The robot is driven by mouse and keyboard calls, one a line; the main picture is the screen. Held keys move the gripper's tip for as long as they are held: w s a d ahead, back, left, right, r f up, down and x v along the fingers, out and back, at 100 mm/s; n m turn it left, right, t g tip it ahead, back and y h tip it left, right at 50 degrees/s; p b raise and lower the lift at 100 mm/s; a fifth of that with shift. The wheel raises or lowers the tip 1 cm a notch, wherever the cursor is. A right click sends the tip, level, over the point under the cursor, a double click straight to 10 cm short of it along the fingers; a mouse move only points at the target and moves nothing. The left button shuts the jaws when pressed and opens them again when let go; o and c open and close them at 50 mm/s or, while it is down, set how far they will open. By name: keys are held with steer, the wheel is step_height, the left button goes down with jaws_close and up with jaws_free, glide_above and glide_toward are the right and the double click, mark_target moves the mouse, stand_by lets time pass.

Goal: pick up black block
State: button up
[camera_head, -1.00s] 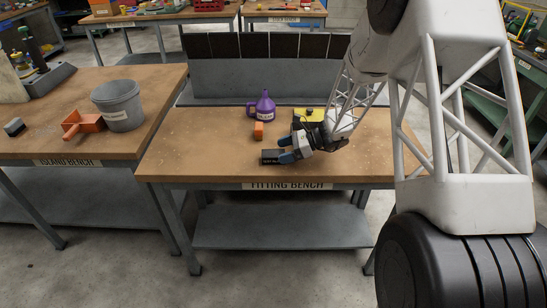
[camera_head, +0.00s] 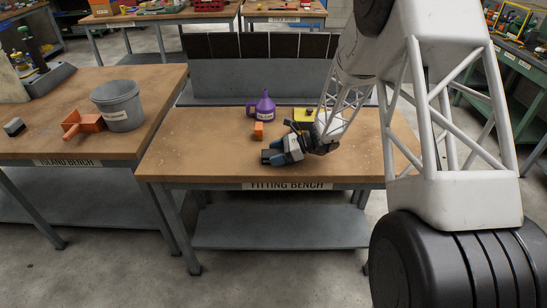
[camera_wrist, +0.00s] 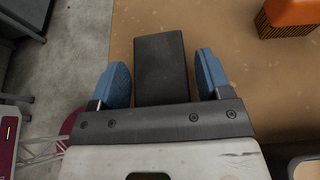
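The black block (camera_wrist: 162,68) lies near the front edge of the fitting bench (camera_head: 200,165). In the wrist view it sits between the two blue fingertips of my gripper (camera_wrist: 164,80), with a gap on each side. The near end of the block runs back toward the dark gripper body. In the head view my gripper (camera_head: 272,155) is low over the bench top, and its fingers hide most of the block. My gripper is open, and neither finger visibly touches the block.
An orange block (camera_head: 259,131) stands behind my gripper, with a purple jug (camera_head: 264,107) farther back. A yellow-topped object (camera_head: 303,115) is near my wrist. The bench's left side is clear. The bench to the left holds a grey bucket (camera_head: 120,105) and an orange scoop (camera_head: 82,124).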

mark_target(276, 153)
steer(key=c, duration=1.1)
steer(key=shift+r, duration=0.15)
steer(key=shift+r, duration=1.65)
steer(key=s+d, duration=0.1)
steer(key=s, duration=0.6)
steer(key=s+d+r, duration=0.1)
steer(key=s+d, duration=0.1)
steer(key=s, duration=0.6)
steer(key=shift+s+d+r, duration=0.25)
steer(key=shift+d, duration=0.05)
